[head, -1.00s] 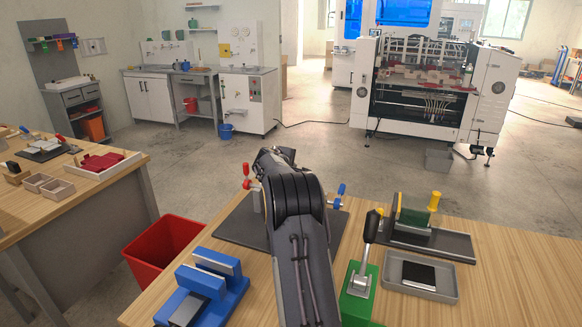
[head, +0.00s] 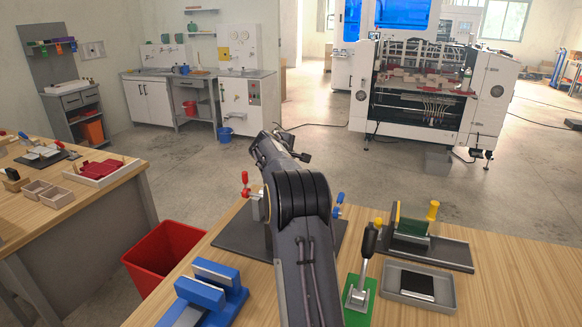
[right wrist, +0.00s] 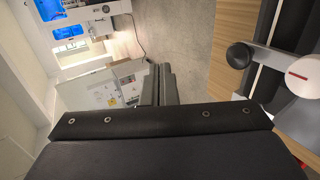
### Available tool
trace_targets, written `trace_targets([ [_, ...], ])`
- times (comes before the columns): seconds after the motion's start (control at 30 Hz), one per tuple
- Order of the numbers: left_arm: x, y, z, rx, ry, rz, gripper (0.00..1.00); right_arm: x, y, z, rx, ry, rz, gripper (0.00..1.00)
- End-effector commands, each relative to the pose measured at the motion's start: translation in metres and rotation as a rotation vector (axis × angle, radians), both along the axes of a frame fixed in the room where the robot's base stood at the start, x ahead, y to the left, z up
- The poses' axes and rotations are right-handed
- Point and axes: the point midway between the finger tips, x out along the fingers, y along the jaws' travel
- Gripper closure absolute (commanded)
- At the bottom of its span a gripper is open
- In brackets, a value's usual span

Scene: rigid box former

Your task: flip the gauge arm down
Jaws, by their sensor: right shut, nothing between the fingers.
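My right gripper (head: 290,146) is at the end of the dark arm that rises through the middle of the head view. In the right wrist view its fingers (right wrist: 158,84) are together, with nothing between them. A fixture with a red-knobbed post (head: 246,188) and a blue knob (head: 338,204) stands on a dark plate (head: 234,236), largely hidden behind my arm. In the right wrist view a dark round knob (right wrist: 240,55) and a grey disc with a red mark (right wrist: 299,76) lie right of the fingers, apart from them. I cannot tell which part is the gauge arm. My left gripper is not in view.
A blue fixture (head: 213,291) is left of my arm. Right of it are a black-handled lever (head: 370,240) on a green base, a grey tray (head: 417,298) and a yellow-knobbed fixture (head: 415,228). A red bin (head: 165,256) stands beside the wooden table (head: 510,275).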

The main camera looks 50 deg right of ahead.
Motion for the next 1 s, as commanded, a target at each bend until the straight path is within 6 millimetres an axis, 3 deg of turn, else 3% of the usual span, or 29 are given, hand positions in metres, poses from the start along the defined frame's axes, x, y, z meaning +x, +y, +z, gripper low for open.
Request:
trace_targets([
  [0.1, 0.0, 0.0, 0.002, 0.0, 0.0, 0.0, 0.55, 0.0, 0.0, 0.028, -0.003, -0.005, 0.0, 1.0],
  [0.33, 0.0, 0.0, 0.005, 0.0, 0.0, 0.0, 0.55, 0.0, 0.0, 0.056, -0.001, -0.001, 0.0, 1.0],
  [1.0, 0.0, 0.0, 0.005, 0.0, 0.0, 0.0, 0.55, 0.0, 0.0, 0.061, 0.0, 0.0, 0.0, 1.0],
])
